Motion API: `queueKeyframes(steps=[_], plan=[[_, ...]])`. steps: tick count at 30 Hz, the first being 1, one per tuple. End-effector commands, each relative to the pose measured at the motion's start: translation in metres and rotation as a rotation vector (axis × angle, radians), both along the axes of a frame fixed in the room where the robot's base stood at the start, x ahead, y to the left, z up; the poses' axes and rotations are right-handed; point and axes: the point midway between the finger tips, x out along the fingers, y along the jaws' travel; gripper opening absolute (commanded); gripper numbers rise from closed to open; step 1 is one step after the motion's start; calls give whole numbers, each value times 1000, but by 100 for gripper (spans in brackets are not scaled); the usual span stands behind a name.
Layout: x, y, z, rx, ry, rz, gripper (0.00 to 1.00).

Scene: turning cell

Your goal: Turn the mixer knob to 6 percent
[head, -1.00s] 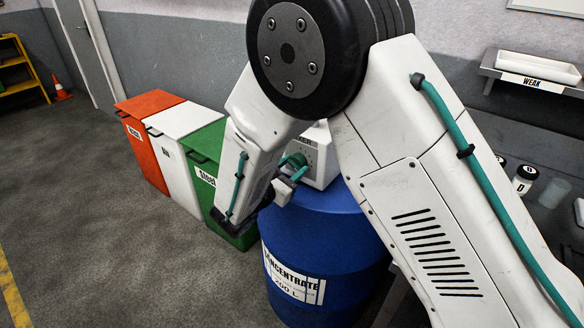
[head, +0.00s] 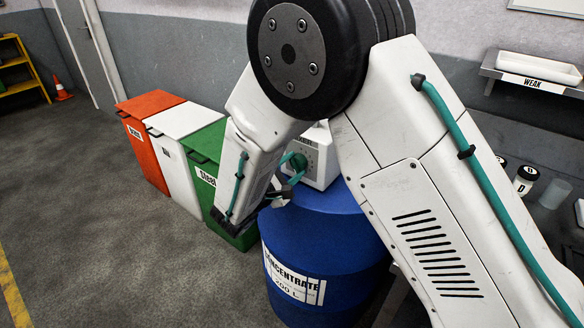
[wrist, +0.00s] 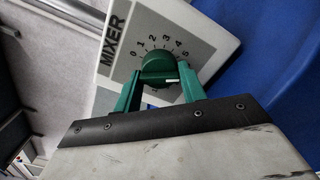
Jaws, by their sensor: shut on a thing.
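The white mixer box (head: 322,160) stands on top of the blue concentrate drum. In the wrist view its tilted face reads MIXER (wrist: 112,45) and carries a dial with numbers 0 to 5 readable; further marks are hidden by my gripper. The round green knob (wrist: 158,62) sits at the dial's middle. My gripper (wrist: 161,78) is shut on it, one green finger on each side. A short white mark shows between the fingers, toward the right; I cannot tell exactly which number it points to. In the head view the knob (head: 298,161) is partly hidden by my arm.
The blue drum (head: 285,245), labelled CONCENTRATE, stands under the mixer. Green (head: 207,147), white (head: 190,122) and red (head: 148,100) bins stand behind it to the left. A shelf labelled WEAK (head: 530,82) is at right.

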Motion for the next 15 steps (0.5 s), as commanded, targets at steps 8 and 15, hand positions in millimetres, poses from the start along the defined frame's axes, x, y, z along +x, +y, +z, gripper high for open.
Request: queueKeyframes(steps=[8, 15], plan=[[-1, -1, -1, 7, -4, -1, 18], [-1, -1, -1, 6, -3, -1, 57]])
